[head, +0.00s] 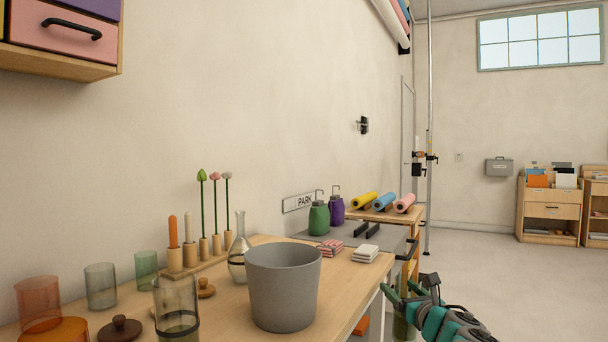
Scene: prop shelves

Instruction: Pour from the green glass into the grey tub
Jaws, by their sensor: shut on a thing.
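The grey tub (283,288) stands upright on the wooden table, its open top facing up. My gripper (402,293) is at the lower right, beyond the table's right edge and to the right of the tub. It is shut on what looks like the green glass (403,321), an olive-green see-through piece below the fingers. The bottom of the frame cuts off its lower part, and its contents cannot be made out. The held glass is apart from the tub.
A smaller green glass (146,269), a clear glass with a dark band (176,300), a flask (239,255) and a candle holder (190,260) stand left of the tub. Striped coasters (364,254) lie behind it. Open floor (500,290) lies right of the table.

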